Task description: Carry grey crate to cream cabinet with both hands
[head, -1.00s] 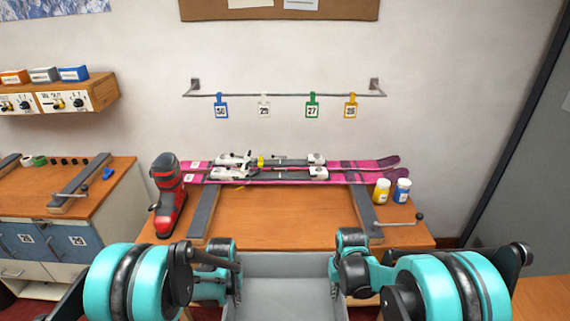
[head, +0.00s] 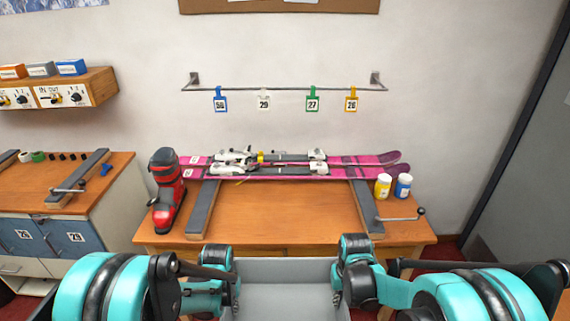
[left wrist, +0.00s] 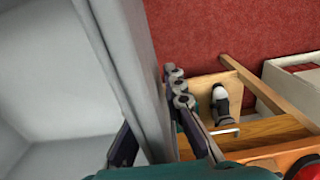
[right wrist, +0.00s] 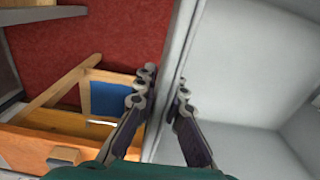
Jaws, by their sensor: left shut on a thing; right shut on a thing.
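The grey crate (head: 285,272) is low at the front centre of the head view, with its bottom edge cut off. My left gripper (head: 234,292) is shut on its left wall; in the left wrist view the crate wall (left wrist: 128,70) runs between the fingers. My right gripper (head: 338,287) is shut on the opposite wall; the right wrist view shows the crate wall (right wrist: 172,75) between the fingers. The visible crate inside is empty. A cream cabinet (head: 112,210) with blue doors and a wooden top stands at the left.
A wooden bench (head: 285,220) is just ahead of the crate. It carries pink skis (head: 360,172), a red boot (head: 167,195) and two small bottles (head: 383,186). A crank handle (head: 405,217) sticks out at its right. Red floor shows between the benches.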

